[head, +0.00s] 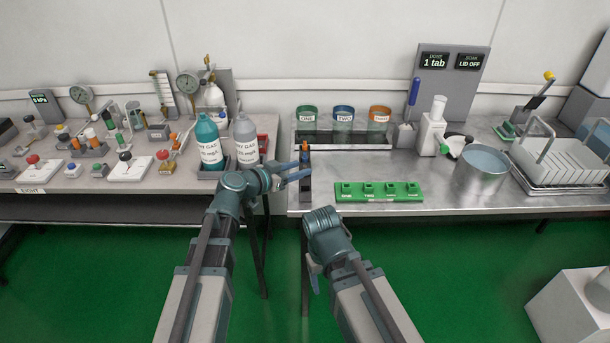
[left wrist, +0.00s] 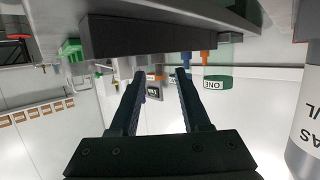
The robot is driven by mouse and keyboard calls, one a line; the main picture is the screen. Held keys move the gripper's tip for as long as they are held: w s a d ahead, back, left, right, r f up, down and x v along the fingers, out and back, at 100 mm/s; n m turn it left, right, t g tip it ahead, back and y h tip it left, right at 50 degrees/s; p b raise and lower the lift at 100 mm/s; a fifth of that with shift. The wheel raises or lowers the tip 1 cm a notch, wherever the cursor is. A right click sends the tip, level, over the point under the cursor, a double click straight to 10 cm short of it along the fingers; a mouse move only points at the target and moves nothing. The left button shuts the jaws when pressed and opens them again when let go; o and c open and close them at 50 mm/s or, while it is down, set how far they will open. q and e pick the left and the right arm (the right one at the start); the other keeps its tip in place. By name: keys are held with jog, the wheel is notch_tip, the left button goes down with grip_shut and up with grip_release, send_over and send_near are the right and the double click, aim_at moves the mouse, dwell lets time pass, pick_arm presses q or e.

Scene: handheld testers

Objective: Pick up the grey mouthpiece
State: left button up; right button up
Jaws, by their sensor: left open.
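I cannot make out a grey mouthpiece for certain in either view. My left gripper (head: 298,171) is open and reaches over the left end of the metal bench. In the left wrist view its two dark fingers (left wrist: 160,76) stand apart with nothing between them. A narrow dark holder (head: 305,184) lies just by the fingertips in the head view, with small blue and orange parts (head: 305,150) at its far end. My right gripper (head: 314,272) hangs low in front of the bench, mostly hidden by its own arm, so its jaws cannot be read.
A green slotted block (head: 378,197) lies along the bench's front edge. Labelled cups, green (head: 306,117), blue (head: 343,118) and orange (head: 379,118), stand behind. Two gas bottles, teal (head: 208,145) and grey (head: 245,142), stand close left of my gripper. A metal pot (head: 481,172) is at right.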

aim_at(305, 166)
pick_arm(q)
jog(key=x, duration=0.3)
jog(key=shift+w+d+b, duration=0.1)
jog(key=shift+b, duration=0.25)
grip_shut()
